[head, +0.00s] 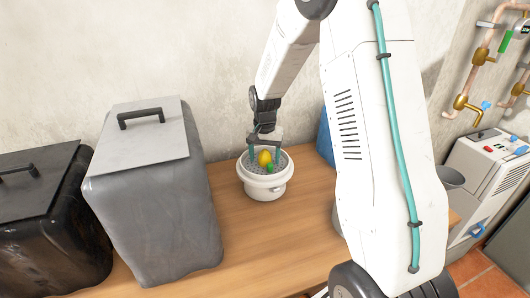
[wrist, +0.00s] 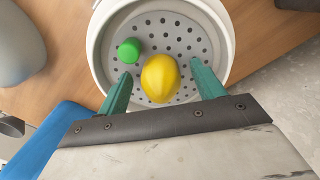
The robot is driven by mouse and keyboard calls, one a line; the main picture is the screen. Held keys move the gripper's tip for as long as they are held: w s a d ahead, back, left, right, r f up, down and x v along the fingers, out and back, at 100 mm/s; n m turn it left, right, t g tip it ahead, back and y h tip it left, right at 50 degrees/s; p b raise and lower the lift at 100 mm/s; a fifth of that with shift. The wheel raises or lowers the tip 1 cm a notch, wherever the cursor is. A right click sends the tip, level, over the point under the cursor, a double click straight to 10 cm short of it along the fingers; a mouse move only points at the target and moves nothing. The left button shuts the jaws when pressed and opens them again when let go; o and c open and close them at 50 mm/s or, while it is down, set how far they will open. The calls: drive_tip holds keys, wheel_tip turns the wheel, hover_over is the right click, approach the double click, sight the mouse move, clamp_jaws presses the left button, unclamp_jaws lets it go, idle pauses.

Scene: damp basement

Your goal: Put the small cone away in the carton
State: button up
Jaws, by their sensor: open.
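My gripper (head: 264,158) points down into a white pot (head: 265,190) with a grey perforated insert. Its teal fingers are open, one on each side of a yellow lemon-like object (wrist: 160,77) in the wrist view (wrist: 160,72). I cannot tell whether they touch it. A small green object (wrist: 129,50) with a round top lies in the pot, left of the yellow one; it may be the small cone, but its shape is unclear from above. A blue object (head: 325,138), partly hidden behind my arm, may be the carton; it also shows in the wrist view (wrist: 47,140).
A tall grey bin (head: 155,215) with a handled lid stands left of the pot, and a dark bin (head: 45,230) is further left. A grey bowl (head: 450,178) is at the right. The wooden tabletop (head: 250,245) is clear in front of the pot. The wall is close behind.

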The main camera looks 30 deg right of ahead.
sight(265, 150)
drive_tip(key=c, duration=1.1)
drive_tip(key=shift+o, duration=0.2)
drive_tip(key=shift+r, duration=0.1)
drive_tip(key=shift+r, duration=2.15)
drive_tip(key=s+a+r, duration=0.1)
drive_tip(key=s+r, duration=0.1)
drive_tip(key=s, duration=0.6)
drive_tip(key=s+a+r, duration=0.2)
drive_tip(key=s, duration=0.5)
drive_tip(key=shift+s, duration=0.35)
